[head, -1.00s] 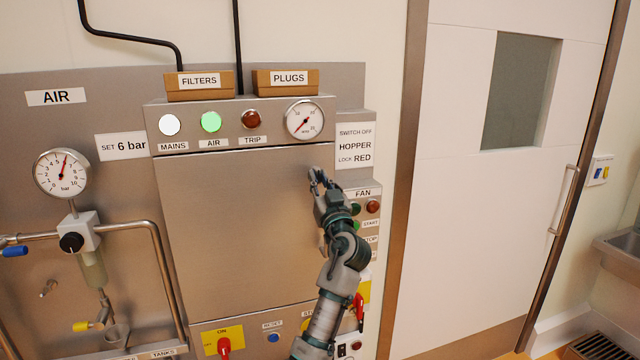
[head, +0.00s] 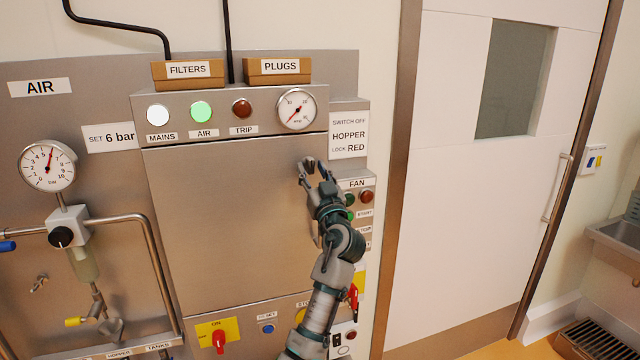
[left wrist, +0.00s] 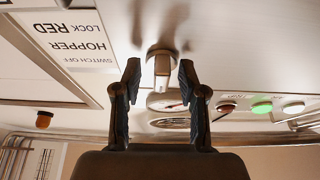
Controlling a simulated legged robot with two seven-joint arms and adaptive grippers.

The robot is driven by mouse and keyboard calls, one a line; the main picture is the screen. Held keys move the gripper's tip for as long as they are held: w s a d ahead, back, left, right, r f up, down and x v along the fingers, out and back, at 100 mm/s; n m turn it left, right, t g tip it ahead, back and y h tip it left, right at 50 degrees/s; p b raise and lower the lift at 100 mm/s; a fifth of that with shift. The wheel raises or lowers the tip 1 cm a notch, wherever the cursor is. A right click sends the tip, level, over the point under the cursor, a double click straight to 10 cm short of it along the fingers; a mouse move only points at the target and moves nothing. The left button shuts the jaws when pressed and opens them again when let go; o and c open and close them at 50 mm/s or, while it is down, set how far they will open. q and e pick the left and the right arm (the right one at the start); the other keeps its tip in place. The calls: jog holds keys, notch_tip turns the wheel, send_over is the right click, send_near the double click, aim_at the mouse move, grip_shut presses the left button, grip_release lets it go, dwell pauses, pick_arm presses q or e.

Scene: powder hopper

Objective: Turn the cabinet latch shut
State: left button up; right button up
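The cabinet door (head: 230,220) is a plain grey metal panel and looks closed. The latch (left wrist: 162,70) is a pale tab on a round base, seen in the left wrist view. My left gripper (head: 308,165) is at the door's upper right edge and hides the latch in the head view. In the left wrist view the left gripper (left wrist: 160,75) has its two fingers apart, one on each side of the latch tab. Gaps show between the tab and both fingers. My right gripper is in neither view.
A gauge (head: 297,109) and indicator lamps (head: 201,111) sit above the door. FAN buttons (head: 366,196) are close to the right of my gripper. A red switch (head: 219,341) is below the door. Air pipework (head: 150,250) stands at the left.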

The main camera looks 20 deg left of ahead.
pick_arm(q)
jog(key=v, duration=1.1)
jog(key=shift+s+d, duration=0.3)
jog(key=shift+d, duration=0.1)
jog(key=shift+a, duration=0.1)
